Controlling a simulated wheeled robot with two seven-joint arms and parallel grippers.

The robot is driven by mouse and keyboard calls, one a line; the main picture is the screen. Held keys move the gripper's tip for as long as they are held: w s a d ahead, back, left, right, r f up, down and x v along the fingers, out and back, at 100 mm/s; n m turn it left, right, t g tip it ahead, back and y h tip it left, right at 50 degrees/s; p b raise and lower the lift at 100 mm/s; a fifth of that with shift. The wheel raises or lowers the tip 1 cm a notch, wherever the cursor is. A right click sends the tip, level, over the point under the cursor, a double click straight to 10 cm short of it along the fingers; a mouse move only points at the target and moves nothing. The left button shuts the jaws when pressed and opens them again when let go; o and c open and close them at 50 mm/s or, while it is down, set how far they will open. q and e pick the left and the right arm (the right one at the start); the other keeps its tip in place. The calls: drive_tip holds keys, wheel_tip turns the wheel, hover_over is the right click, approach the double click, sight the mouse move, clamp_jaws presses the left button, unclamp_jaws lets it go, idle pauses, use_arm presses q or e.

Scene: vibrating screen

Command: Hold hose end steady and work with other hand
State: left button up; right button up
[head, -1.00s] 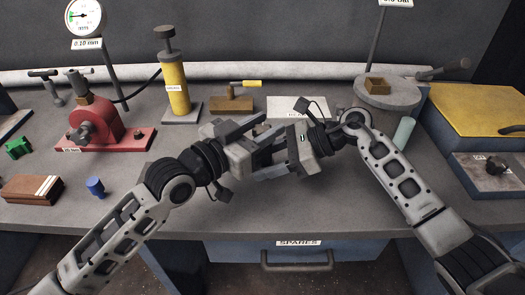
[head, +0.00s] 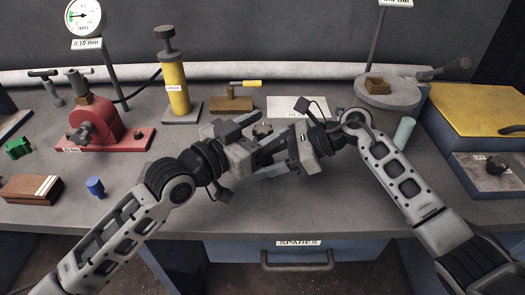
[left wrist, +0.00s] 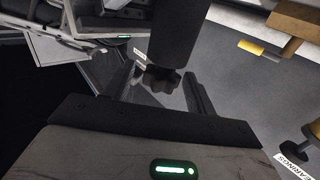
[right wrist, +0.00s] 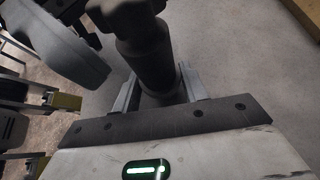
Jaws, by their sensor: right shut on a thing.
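In the right wrist view, a thick dark cylindrical piece, apparently the hose end (right wrist: 152,50), stands between the fingers of my right gripper (right wrist: 158,90), which is shut on it. In the left wrist view, a dark cylinder (left wrist: 174,35) comes down from the top, with a dark lobed knob (left wrist: 162,78) at its lower end. My left gripper (left wrist: 163,90) is open, its fingers apart on either side of the knob with gaps. In the head view the two grippers meet over the bench middle, and the knob (head: 262,130) shows between them; the hose end is mostly hidden there.
The grey bench (head: 250,215) is clear in front. Behind stand a yellow pump cylinder (head: 175,88), a brown block (head: 232,103) and a white label plate (head: 297,105). A red fixture (head: 100,125) and blue peg (head: 95,187) lie left; a pale green cylinder (head: 404,133) stands right.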

use_arm(q)
drive_tip(key=shift+s+a, duration=0.1)
drive_tip(key=shift+v, duration=3.4)
use_arm(e)
drive_tip(key=shift+c, duration=1)
use_arm(q)
drive_tip(key=shift+f, duration=0.15)
use_arm(e)
drive_tip(key=shift+f, duration=0.15)
